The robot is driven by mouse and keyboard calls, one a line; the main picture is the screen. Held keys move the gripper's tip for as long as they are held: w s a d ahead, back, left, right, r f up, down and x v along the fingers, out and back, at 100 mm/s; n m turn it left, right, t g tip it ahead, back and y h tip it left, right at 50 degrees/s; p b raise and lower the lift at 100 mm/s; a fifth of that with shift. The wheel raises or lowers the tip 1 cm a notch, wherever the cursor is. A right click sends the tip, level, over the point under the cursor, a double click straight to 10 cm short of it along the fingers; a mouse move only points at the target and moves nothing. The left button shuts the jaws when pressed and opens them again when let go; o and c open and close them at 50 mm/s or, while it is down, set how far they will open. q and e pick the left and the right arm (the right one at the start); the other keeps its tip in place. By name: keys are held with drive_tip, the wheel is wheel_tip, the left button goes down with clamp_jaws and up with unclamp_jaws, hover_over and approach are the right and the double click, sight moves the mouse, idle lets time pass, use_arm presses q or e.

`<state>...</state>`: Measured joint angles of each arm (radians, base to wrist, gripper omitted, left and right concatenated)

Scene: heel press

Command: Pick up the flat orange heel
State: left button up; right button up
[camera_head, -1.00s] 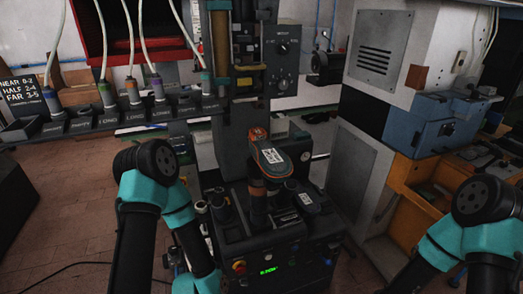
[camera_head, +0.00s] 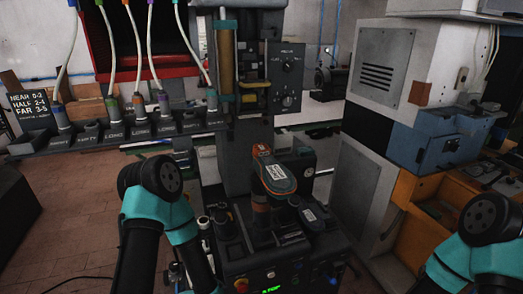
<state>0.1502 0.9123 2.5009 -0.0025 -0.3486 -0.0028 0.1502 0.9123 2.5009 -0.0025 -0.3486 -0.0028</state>
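An orange-and-dark piece (camera_head: 273,174), shaped like a shoe or heel form with a white label on top, sits upside on a post with a copper-brown band (camera_head: 261,214) at the press. Its orange shows at the far tip and along the edge. I cannot tell whether this orange part is the flat orange heel; no separate flat orange piece is clear. My left and right arms show as dark and teal links at the lower left and right. Neither gripper's fingers can be made out in the picture.
The dark press base (camera_head: 285,262) carries several small dark blocks, buttons and a green display. A rack (camera_head: 130,134) with labelled slots and coloured hose ends is at the left. A grey and orange cabinet (camera_head: 405,205) stands at the right.

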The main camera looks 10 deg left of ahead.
use_arm(q)
drive_tip(key=o, duration=0.9)
